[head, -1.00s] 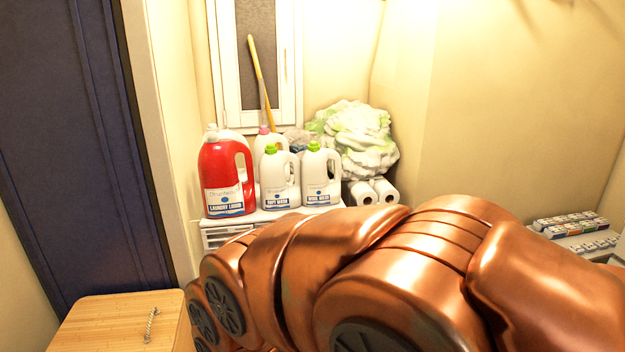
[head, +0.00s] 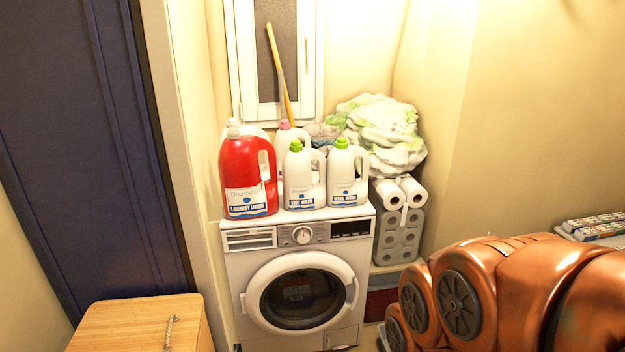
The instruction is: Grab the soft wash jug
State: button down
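The soft wash jug (head: 303,178) is white with a green cap and a blue label. It stands upright on the front of the washing machine's top (head: 292,216), between a red laundry liquid jug (head: 247,172) on its left and a similar white, green-capped wool wash jug (head: 346,173) on its right. Another white jug with a pink cap (head: 285,128) is partly hidden behind it. My copper-coloured arm fills the lower right, clear of the jugs. My gripper is not in view.
The washing machine (head: 302,290) has its round door shut. Paper rolls (head: 398,235) and a heap of cloth (head: 380,130) are to its right. A wooden-lidded box (head: 140,322) stands at lower left. A dark blue door (head: 85,150) is on the left.

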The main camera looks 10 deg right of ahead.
aim_at(299, 193)
jog(key=z, duration=0.2)
jog(key=i, duration=1.05)
jog(key=u, duration=0.75)
